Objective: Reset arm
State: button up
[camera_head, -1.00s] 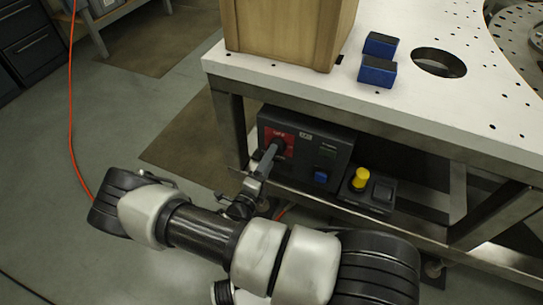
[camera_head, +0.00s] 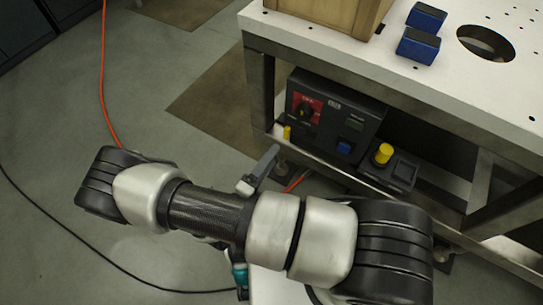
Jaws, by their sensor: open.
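My arm stretches across the lower middle of the head view, above the floor and in front of the table. My gripper (camera_head: 262,168) is partly hidden behind the forearm; one grey finger shows, pointing up and to the right. It stands apart from the dark control box (camera_head: 335,118) under the table, with no object seen in it. The box carries a red panel with a black knob (camera_head: 305,110), a small display and a blue button (camera_head: 343,148).
The white tabletop (camera_head: 345,50) holds a wooden crate (camera_head: 335,12) and two blue blocks (camera_head: 418,46). A yellow button (camera_head: 383,154) sits on a small box on the lower shelf. An orange cable (camera_head: 104,80) and a black cable (camera_head: 75,240) lie on the open floor at left.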

dwell(0.3)
jog(key=s+d+r+m+g+y, duration=0.2)
jog(key=d+r+m+g, duration=0.25)
jog(key=r+m, duration=0.6)
jog(key=s+d+r+m+g+y, duration=0.25)
jog(key=r+m+g, duration=0.25)
jog(key=r+m, duration=0.55)
jog(key=s+d+r+m+g+y, duration=0.15)
jog(key=d+r+m+g, duration=0.3)
jog(key=r+m, duration=0.6)
jog(key=s+r+m+t+y+p, duration=0.1)
jog(key=r+m+t+y+p, duration=0.1)
jog(key=r+m+p, duration=0.5)
jog(key=s+r+m+t+y+p, duration=0.2)
jog(key=r+m+p, duration=0.4)
jog(key=r+p, duration=0.5)
notch_tip(320, 180, up, 8)
jog(key=shift+s+a+r+m+t, duration=0.15)
jog(key=shift+s+m+t, duration=0.2)
jog(key=shift+t, duration=0.25)
